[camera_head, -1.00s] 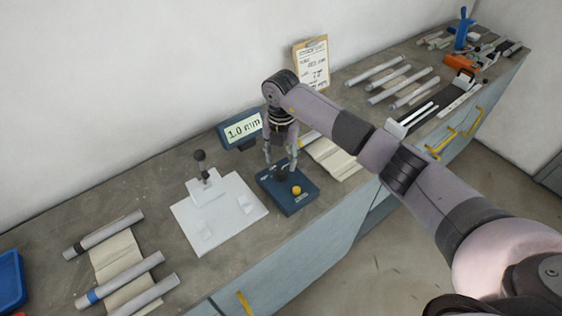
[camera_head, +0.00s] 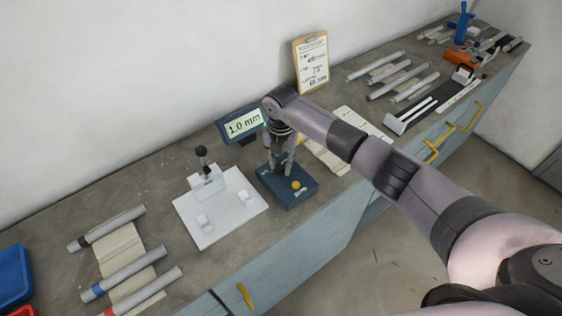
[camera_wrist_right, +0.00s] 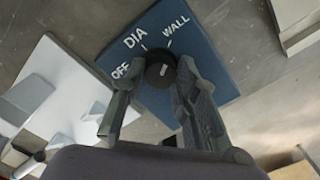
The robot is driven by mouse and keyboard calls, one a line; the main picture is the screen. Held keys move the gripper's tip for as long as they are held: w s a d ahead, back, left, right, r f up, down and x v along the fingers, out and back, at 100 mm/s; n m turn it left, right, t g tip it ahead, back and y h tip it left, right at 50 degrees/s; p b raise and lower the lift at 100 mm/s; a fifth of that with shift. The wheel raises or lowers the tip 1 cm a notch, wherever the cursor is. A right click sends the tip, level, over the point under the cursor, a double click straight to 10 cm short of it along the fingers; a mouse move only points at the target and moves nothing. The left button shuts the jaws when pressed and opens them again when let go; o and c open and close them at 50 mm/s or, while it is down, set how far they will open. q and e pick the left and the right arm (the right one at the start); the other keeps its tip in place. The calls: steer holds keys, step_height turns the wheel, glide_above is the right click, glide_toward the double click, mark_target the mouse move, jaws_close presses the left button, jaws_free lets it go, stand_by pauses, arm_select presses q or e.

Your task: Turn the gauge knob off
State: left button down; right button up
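The gauge is a dark blue box (camera_head: 300,195) on the bench. In the right wrist view its face (camera_wrist_right: 205,38) reads OFF, DIA and WALL around a black round knob (camera_wrist_right: 158,76). A short pale mark shows on the knob; I cannot tell for certain which label it points to. The gauge display (camera_head: 242,125) reads 1.0 mm. My right gripper (camera_head: 281,168) is over the box, pointing down. In the wrist view its fingers (camera_wrist_right: 157,68) stand on either side of the knob, partly open, with small gaps visible. My left gripper is not in view.
A white plate fixture (camera_head: 235,205) with a black-knobbed lever stands left of the gauge. A yellow button (camera_head: 296,185) is on the box. Grey tubes (camera_head: 135,272) lie at the left front, a clipboard (camera_head: 311,62) leans on the wall, and more tubes (camera_head: 388,75) lie behind my right arm.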

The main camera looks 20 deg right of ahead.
jaws_close()
steer(key=shift+f+n+b, duration=0.15)
steer(key=shift+n+b, duration=0.85)
steer(key=shift+b, duration=0.2)
steer(key=n+b, duration=1.1)
steer(key=b, duration=0.1)
steer(key=shift+n, duration=0.4)
steer(key=n+b, duration=0.4)
steer(key=n, duration=0.1)
steer(key=shift+b, duration=0.4)
steer(key=n+b, duration=0.2)
steer(key=n, duration=0.3)
steer(key=shift+r, duration=0.3)
